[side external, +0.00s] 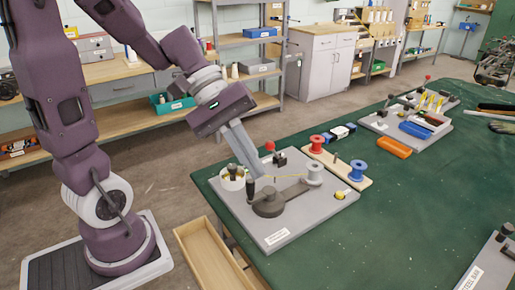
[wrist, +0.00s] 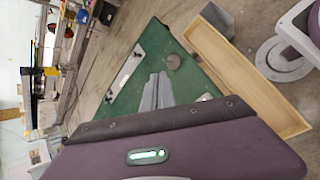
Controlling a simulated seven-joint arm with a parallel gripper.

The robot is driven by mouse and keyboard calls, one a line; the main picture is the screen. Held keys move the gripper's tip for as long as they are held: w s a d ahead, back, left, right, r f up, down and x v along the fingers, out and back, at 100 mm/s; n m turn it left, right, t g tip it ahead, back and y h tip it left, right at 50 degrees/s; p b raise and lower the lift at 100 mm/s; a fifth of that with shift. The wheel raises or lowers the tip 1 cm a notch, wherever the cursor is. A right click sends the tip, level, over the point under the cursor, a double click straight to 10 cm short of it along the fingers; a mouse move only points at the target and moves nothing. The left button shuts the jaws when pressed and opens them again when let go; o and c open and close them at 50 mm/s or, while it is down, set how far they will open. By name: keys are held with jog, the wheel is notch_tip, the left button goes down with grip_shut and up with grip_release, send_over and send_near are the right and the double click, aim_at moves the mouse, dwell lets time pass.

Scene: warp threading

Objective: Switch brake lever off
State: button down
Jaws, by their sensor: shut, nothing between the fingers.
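A red-knobbed lever (side external: 270,147) stands on a black block near the back edge of a grey board (side external: 295,232); it looks like the brake lever. My gripper (side external: 257,172) is shut and empty, its fingers slanting down over the board's left half. The tips are left of and in front of the red knob, near the white cup and the crank; whether they touch anything is unclear. In the wrist view the fingers (wrist: 157,88) lie side by side over the green table, and I cannot make out the lever there.
The board also carries a dark round base with a crank (side external: 268,203), a white cup (side external: 232,181) and a white spool (side external: 314,173). Red (side external: 317,144) and blue (side external: 358,169) spools stand close right. A wooden tray (side external: 205,255) lies off the table's left edge.

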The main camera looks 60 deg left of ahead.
jog(key=w+a+f+n+t, duration=0.3)
jog(key=w+a+n+t, duration=0.1)
jog(key=w+a+n, duration=0.3)
jog(key=w+a+f+n+t, duration=0.4)
jog(key=a+n, duration=0.2)
jog(key=a, duration=0.2)
jog(key=s+a+f+n+y, duration=0.1)
jog(key=a+f+n+y, duration=0.1)
jog(key=a, duration=0.3)
jog(key=s+a+f+n+t+y, duration=0.1)
jog(key=a+f+n+y, duration=0.1)
jog(key=a+f+n, duration=0.2)
jog(key=s+a+f+n+t+y, duration=0.1)
jog(key=a+f+n+y, duration=0.1)
jog(key=a+f, duration=0.3)
jog(key=shift+a+n, duration=0.9)
jog(key=shift+a, duration=0.4)
